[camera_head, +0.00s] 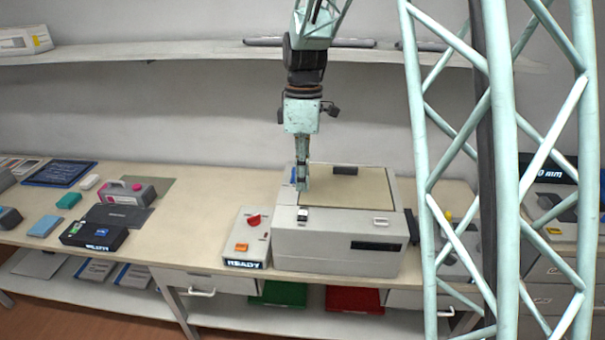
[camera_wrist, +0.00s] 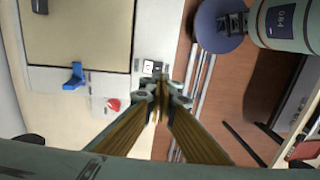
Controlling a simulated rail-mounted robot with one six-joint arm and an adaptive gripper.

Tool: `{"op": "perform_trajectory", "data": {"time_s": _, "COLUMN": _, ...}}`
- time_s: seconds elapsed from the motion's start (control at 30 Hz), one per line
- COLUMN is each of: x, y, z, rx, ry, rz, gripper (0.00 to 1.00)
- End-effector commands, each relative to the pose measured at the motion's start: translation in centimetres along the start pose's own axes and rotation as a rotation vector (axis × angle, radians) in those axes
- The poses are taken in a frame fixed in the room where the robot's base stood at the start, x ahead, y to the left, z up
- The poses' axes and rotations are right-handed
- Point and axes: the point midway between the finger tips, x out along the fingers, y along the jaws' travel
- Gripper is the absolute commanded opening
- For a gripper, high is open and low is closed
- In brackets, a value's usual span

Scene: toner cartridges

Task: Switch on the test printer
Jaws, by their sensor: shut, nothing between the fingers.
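The test printer, seemingly the large pale box (camera_head: 340,246) with a beige top panel, stands on the bench at the centre of the head view. Its pale casing also shows in the wrist view (camera_wrist: 154,30). A small black-and-white rocker switch (camera_head: 303,214) sits at its front left top edge; in the wrist view the switch (camera_wrist: 150,67) is just beyond my fingertips. I cannot tell its position. My gripper (camera_head: 302,188) points down above the printer's left side, shut and empty; its fingertips also show in the wrist view (camera_wrist: 158,90). Contact with the switch cannot be told.
A blue lever (camera_wrist: 74,75) stands on the printer's left side. A READY box (camera_head: 247,238) with a red knob and orange button stands left of the printer. Cartridges and a dark mat (camera_head: 118,217) lie further left. A shelf (camera_head: 150,51) runs behind my arm.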

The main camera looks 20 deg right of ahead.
Motion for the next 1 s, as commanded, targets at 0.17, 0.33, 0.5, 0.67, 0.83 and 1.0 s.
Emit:
{"op": "perform_trajectory", "data": {"time_s": 0.17, "x": 2.5, "y": -0.1, "z": 0.0, "rx": 0.0, "ry": -0.001, "rz": -0.003, "gripper": 0.0}}
{"op": "perform_trajectory", "data": {"time_s": 0.33, "x": 4.8, "y": -0.1, "z": 0.0, "rx": 0.0, "ry": -0.001, "rz": -0.002, "gripper": 0.0}}
{"op": "perform_trajectory", "data": {"time_s": 0.5, "x": 6.8, "y": -0.1, "z": 0.0, "rx": 0.0, "ry": -0.001, "rz": -0.002, "gripper": 0.0}}
{"op": "perform_trajectory", "data": {"time_s": 0.67, "x": 8.2, "y": -0.1, "z": 0.0, "rx": 0.0, "ry": 0.0, "rz": -0.001, "gripper": 0.0}}
{"op": "perform_trajectory", "data": {"time_s": 0.83, "x": 9.0, "y": 0.0, "z": 0.0, "rx": 0.0, "ry": 0.0, "rz": 0.0, "gripper": 0.0}}
{"op": "perform_trajectory", "data": {"time_s": 1.0, "x": 9.2, "y": 0.0, "z": 0.0, "rx": 0.0, "ry": 0.0, "rz": 0.0, "gripper": 0.0}}
